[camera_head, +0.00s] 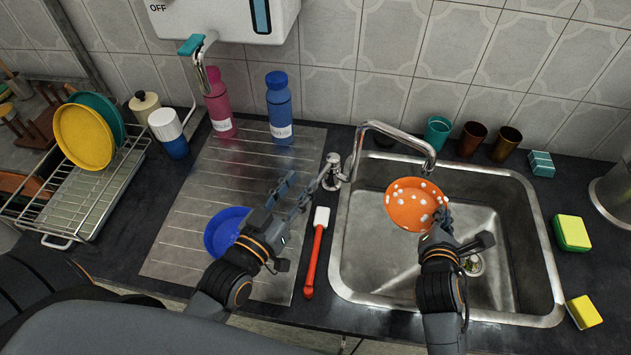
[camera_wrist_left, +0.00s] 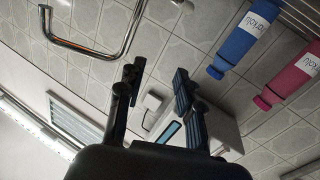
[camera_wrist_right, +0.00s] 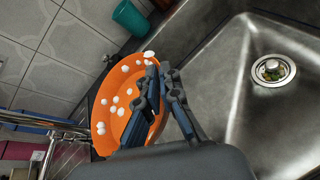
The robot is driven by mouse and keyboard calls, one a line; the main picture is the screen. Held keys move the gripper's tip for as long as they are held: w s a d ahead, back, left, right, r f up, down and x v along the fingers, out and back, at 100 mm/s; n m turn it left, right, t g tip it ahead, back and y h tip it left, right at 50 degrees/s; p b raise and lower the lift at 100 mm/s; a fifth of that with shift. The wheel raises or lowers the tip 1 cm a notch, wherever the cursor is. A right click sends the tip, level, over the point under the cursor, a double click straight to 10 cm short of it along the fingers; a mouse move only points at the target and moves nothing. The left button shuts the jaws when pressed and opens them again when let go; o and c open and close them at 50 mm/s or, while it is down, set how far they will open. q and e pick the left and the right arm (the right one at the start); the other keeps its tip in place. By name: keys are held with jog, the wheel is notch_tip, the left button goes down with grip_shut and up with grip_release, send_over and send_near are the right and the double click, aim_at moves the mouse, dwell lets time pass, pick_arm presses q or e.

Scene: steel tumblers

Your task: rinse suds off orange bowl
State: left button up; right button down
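The orange bowl (camera_head: 404,213) is dotted with white suds and is held over the sink (camera_head: 362,262), just below the spout end of the faucet (camera_head: 405,138). My right gripper (camera_head: 443,217) is shut on the bowl's rim; the right wrist view shows its fingers (camera_wrist_right: 160,88) at the tilted orange bowl (camera_wrist_right: 110,112). No water stream shows. My left gripper (camera_head: 292,194) is open and empty, with its fingers pointing toward the faucet lever (camera_head: 331,180). Its spread fingers (camera_wrist_left: 158,78) also show in the left wrist view, with the chrome faucet pipe (camera_wrist_left: 75,46) beyond them.
A blue bowl (camera_head: 222,232) sits on the drainboard beneath my left arm. A red-handled brush (camera_head: 313,258) lies left of the sink. Bottles (camera_head: 280,110) and several cups (camera_head: 437,132) stand along the wall. Sponges (camera_head: 571,232) lie right of the sink. A dish rack (camera_head: 85,205) is far left.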

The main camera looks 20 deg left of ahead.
pick_arm(q)
send_near(325, 172)
jog(key=w, duration=0.6)
jog(key=shift+w+d+f, duration=0.15)
jog(key=shift+w+d, duration=0.05)
jog(key=shift+d, duration=0.1)
grip_shut()
